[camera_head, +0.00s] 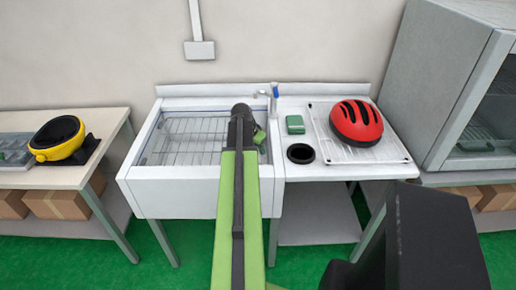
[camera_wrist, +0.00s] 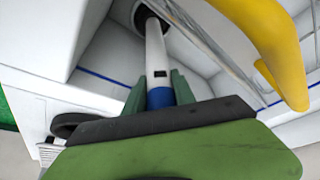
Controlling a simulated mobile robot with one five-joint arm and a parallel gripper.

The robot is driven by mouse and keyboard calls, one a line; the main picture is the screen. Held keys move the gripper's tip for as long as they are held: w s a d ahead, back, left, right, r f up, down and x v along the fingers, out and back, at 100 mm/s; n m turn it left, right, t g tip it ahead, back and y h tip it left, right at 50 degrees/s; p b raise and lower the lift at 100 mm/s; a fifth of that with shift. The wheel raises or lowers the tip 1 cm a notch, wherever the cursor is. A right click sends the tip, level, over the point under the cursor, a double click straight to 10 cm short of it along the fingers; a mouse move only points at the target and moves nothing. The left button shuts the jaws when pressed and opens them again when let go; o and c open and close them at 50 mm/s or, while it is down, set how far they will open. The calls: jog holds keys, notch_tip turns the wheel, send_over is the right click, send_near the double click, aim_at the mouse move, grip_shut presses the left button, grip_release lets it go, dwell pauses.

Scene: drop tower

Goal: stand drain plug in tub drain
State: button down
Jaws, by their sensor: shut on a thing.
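My gripper (camera_wrist: 158,86) has its two green fingers closed around the drain plug (camera_wrist: 155,50), a long white pipe with a blue band and a small dark slot. The far end of the pipe reaches a dark round ring, probably the tub drain (camera_wrist: 140,16). I cannot tell whether that end is inside the ring or only in front of it. In the head view my arm reaches over the white tub (camera_head: 170,182), and part of my gripper (camera_head: 259,137) shows at the tub's right side. The plug is hidden there.
A wire rack (camera_head: 190,140) spans the tub. A tap (camera_head: 274,92) stands at its back right. A yellow curved bar (camera_wrist: 270,40) is close by in the wrist view.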

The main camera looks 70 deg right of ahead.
jog(key=shift+f+b, duration=0.4)
jog(key=shift+f, duration=0.05)
jog(key=c, duration=1.3)
grip_release()
jog(key=p+v, duration=1)
jog(key=v, duration=0.1)
jog(key=shift+w, duration=0.1)
